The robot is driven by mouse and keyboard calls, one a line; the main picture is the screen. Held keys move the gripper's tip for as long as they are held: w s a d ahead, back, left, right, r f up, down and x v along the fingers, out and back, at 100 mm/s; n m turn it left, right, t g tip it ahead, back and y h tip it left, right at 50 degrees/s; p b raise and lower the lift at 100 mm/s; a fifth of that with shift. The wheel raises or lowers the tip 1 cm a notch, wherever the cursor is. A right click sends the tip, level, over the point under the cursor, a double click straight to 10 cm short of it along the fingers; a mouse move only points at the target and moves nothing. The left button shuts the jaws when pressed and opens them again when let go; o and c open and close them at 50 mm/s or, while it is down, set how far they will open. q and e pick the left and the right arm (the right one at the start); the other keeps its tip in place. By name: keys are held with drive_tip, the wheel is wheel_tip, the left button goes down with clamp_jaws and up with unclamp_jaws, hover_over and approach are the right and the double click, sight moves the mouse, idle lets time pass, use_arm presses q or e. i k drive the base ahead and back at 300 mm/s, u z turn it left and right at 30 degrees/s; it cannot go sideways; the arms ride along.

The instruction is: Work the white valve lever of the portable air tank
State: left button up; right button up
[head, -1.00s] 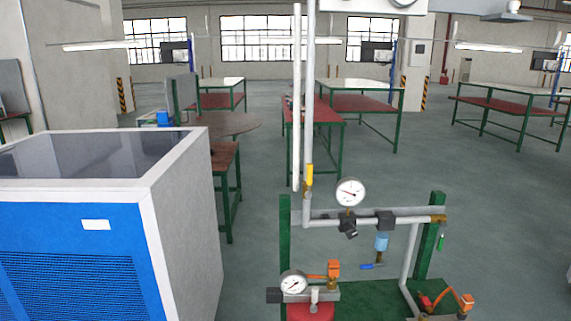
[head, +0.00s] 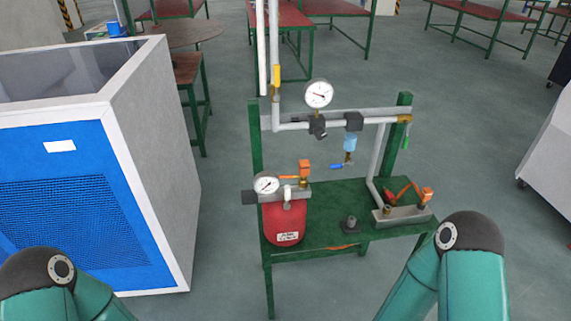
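The portable air tank (head: 284,222) is red and stands upright at the left front of a green metal stand. A round gauge (head: 266,184) sits on its top left. A small white lever (head: 288,193) stands up at the middle of the tank's top, in front of a grey bar. An orange fitting (head: 305,167) rises just behind it to the right. My two teal arms show only as elbow parts at the bottom left and bottom right. Neither gripper is in the picture, so their state is hidden.
A blue and white cabinet (head: 148,150) stands close on the left. The green stand (head: 330,215) carries pipes, a second gauge (head: 319,93), a blue-handled valve (head: 337,166) and orange fittings at right. A grey machine (head: 551,150) stands at the right edge. Floor between is clear.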

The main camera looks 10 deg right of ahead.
sight(287, 205)
drive_tip(key=z, duration=0.7)
drive_tip(key=k, duration=0.9)
drive_tip(key=u, duration=0.65)
drive_tip(key=i, duration=1)
drive_tip(key=z, duration=0.05)
